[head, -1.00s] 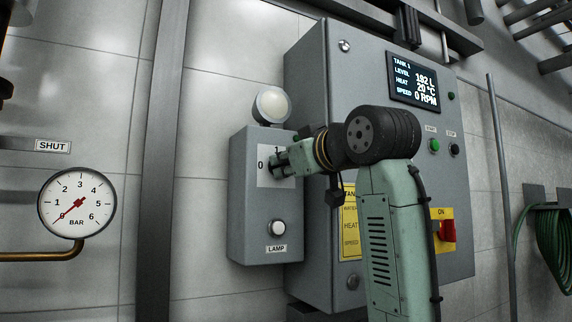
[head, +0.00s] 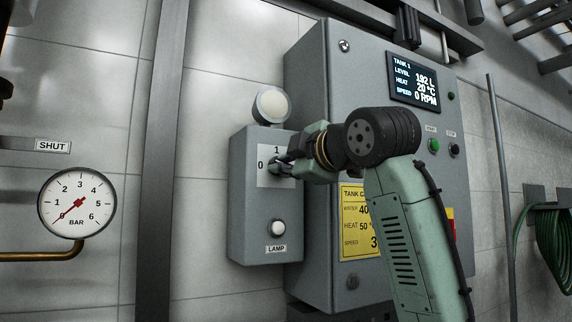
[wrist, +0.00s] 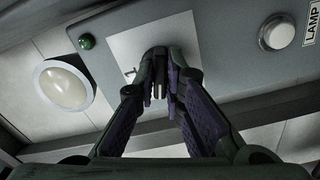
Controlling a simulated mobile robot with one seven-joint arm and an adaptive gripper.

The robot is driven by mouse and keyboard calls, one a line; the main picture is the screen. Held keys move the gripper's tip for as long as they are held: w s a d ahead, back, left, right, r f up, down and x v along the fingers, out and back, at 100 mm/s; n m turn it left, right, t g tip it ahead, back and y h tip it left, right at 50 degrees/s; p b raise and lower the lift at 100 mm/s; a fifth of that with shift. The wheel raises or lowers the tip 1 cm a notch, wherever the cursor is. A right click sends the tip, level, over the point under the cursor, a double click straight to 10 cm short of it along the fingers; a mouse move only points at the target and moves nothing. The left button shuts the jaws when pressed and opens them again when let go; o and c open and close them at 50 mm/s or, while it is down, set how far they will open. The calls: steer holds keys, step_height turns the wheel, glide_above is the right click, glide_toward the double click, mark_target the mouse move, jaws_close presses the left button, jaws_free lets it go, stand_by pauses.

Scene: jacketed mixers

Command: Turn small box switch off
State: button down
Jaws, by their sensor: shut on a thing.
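The small grey box (head: 251,215) is on the wall at the left of the big cabinet. Its switch (head: 273,164) sits on a white plate (head: 265,179) marked 0 at the left and 1 at the top. My gripper (head: 281,166) reaches in from the right and is shut on the switch knob. In the wrist view both fingers of my gripper (wrist: 161,90) close around the knob (wrist: 157,92) in front of the white plate (wrist: 180,45). The fingers hide most of the knob, so I cannot tell exactly where it points.
A white LAMP button (head: 278,228) is low on the small box, and a round pale lamp (head: 271,105) is on top. The big cabinet (head: 310,75) carries a display (head: 413,80), a green button (head: 433,146) and a yellow label (head: 355,215). A pressure gauge (head: 76,203) is at the left.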

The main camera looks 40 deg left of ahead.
steer(key=shift+n, duration=1.7)
steer(key=c, duration=1.7)
jaws_free()
steer(key=v, duration=1.2)
